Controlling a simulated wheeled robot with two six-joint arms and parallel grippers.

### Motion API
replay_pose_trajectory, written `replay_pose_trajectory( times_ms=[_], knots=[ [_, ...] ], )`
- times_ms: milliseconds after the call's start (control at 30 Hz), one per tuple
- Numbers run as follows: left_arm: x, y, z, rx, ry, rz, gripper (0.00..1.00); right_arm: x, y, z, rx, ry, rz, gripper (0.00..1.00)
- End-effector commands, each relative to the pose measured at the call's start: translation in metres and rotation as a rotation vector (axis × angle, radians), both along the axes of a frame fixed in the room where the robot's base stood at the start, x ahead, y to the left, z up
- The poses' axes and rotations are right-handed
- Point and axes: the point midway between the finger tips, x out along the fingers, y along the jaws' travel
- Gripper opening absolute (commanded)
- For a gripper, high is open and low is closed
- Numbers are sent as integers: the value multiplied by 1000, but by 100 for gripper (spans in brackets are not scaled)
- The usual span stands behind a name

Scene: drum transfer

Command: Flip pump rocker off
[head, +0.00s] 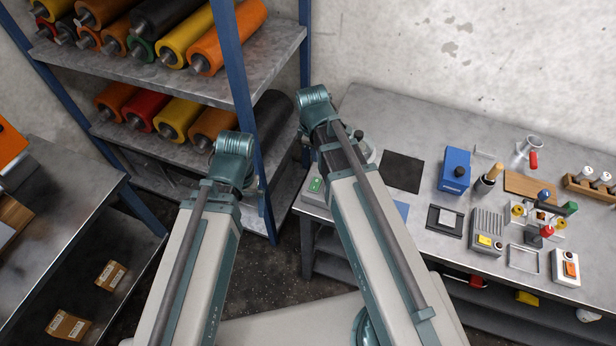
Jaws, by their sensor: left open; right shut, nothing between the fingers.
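A small white switch box (565,267) with an orange rocker (571,268) stands near the front edge of the workbench at the far right. A grey box with a green switch (316,185) sits at the bench's left end, partly hidden behind my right arm. No label is readable, so I cannot tell which is the pump's or how either rocker is set. My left arm reaches up in front of the shelf rack, and my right arm reaches up by the bench's left end. Both grippers are hidden behind the arm links.
The workbench (440,115) holds a blue box (454,170), a black mat (402,172), a ribbed grey unit (487,231), a wire-like tray (523,258) and coloured valves (546,220). A rack (270,50) of coloured rollers stands behind my arms. Cartons (68,326) lie on a lower left shelf.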

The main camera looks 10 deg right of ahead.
Motion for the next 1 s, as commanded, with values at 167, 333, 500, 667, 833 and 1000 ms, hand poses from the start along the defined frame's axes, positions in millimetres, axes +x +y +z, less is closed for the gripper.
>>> replay_pose_trajectory(
  times_ms=[167,333,500,667,833,1000],
  knots=[
    [0,0,-1,0,0,0,98,0,0,-1,0,0,0,0],
    [0,0,-2,0,0,0,98,0,0,-2,0,0,-1,0],
    [0,0,-10,0,0,-2,98,1,0,-10,0,0,-1,0],
    [0,0,-25,1,0,-5,98,2,-1,-25,0,0,-1,0],
    [0,0,-47,2,0,-9,98,4,-3,-47,0,0,-1,0],
    [0,0,-71,2,1,-11,98,7,-4,-71,0,0,-1,0]
  ],
)
